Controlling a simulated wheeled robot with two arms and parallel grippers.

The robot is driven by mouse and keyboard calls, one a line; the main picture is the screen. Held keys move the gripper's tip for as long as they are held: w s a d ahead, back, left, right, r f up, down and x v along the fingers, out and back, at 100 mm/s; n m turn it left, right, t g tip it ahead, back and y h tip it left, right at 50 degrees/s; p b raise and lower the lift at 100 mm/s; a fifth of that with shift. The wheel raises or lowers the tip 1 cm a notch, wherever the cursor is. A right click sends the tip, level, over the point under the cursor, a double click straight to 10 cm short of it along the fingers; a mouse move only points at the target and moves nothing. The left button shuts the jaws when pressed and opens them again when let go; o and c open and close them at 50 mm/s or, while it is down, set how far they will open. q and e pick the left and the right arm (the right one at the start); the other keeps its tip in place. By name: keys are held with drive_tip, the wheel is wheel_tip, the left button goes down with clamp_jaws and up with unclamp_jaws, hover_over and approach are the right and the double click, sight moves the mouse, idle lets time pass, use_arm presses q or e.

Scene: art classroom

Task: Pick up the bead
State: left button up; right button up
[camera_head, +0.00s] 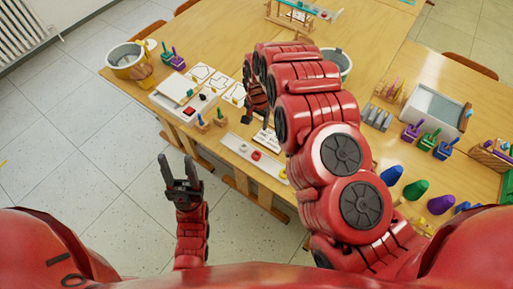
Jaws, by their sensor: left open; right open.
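Small red pieces lie on the table's near side: one (256,155) on a long white tray (235,143), and another (189,110) on a white board further left. They are too small for me to tell which thing is the bead. My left gripper (176,165) is open and empty, off the table over the floor, with its fingers pointing away from me. My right gripper (257,112) is over the table, just beyond the long white tray. It is small and partly hidden by my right arm, and I see nothing held in it.
A bucket (128,66) stands at the table's far left corner (116,79). Brushes in small blocks stand near it and by the trays. A grey bin (434,108) and coloured cones (415,190) are on the right. My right arm hides the table's middle. Floor on the left is clear.

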drive_tip(key=s+r+g, duration=0.1)
drive_tip(key=s+r, duration=0.1)
drive_tip(key=s, duration=0.2)
drive_tip(key=b, duration=0.5)
hover_over(256, 153)
drive_tip(key=s, duration=0.1)
wheel_tip(256, 153, down, 5)
wheel_tip(256, 153, down, 7)
drive_tip(key=shift+r+p, duration=0.1)
drive_tip(key=shift+p, duration=0.65)
drive_tip(key=shift+f+p, duration=0.5)
drive_tip(key=shift+s+d+f+p, duration=0.1)
drive_tip(key=shift+f+p, duration=0.5)
drive_tip(key=shift+f, duration=1.55)
drive_tip(key=shift+c, duration=0.2)
clamp_jaws()
